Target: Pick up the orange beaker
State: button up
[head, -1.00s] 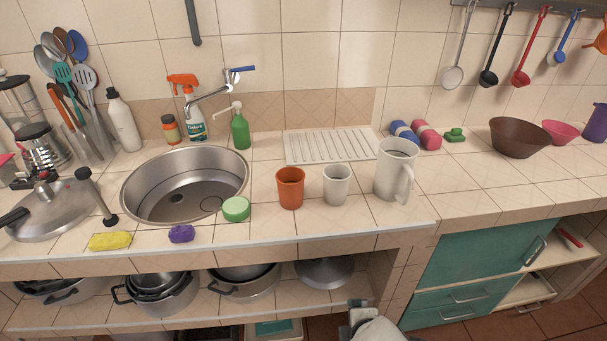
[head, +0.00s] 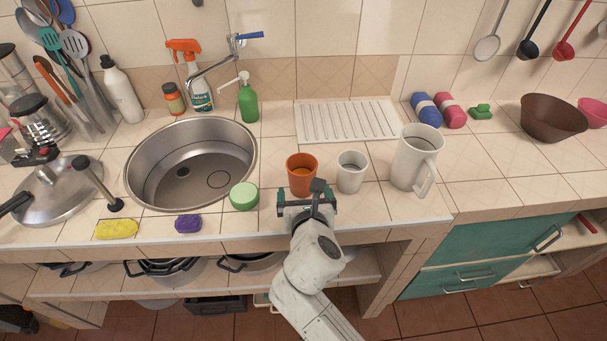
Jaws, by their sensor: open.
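The orange beaker (head: 301,171) stands upright on the tiled counter, between the sink and a white cup. My gripper (head: 308,196) is at the counter's front edge, just in front of the beaker in the head view. It is open, and its near parts overlap the beaker's lower right side in the picture. I cannot tell whether the fingers touch the beaker or reach around it. The beaker's base is partly hidden behind my gripper.
A white cup (head: 351,172) stands close to the right of the beaker, then a white jug (head: 417,160). A green round sponge (head: 243,196) lies to the left, beside the sink (head: 191,165). A white drainboard (head: 347,122) lies behind. The counter's front edge (head: 215,243) is near my arm.

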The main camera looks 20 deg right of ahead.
aim_at(301, 164)
jog(key=shift+x, duration=3.8)
jog(key=shift+r, duration=0.15)
jog(key=shift+c, duration=0.3)
jog(key=c, duration=1.1)
jog(key=shift+r, duration=0.15)
jog(key=shift+r, duration=0.3)
notch_tip(301, 164, up, 2)
jog(key=shift+r+p, duration=0.1)
jog(key=shift+p, duration=0.2)
jog(key=s+r, duration=0.3)
jog(key=s, duration=0.1)
jog(key=s+r, duration=0.3)
jog(key=s, duration=0.2)
jog(key=s+r, duration=0.4)
jog(key=s, duration=0.1)
jog(key=shift+d, duration=0.1)
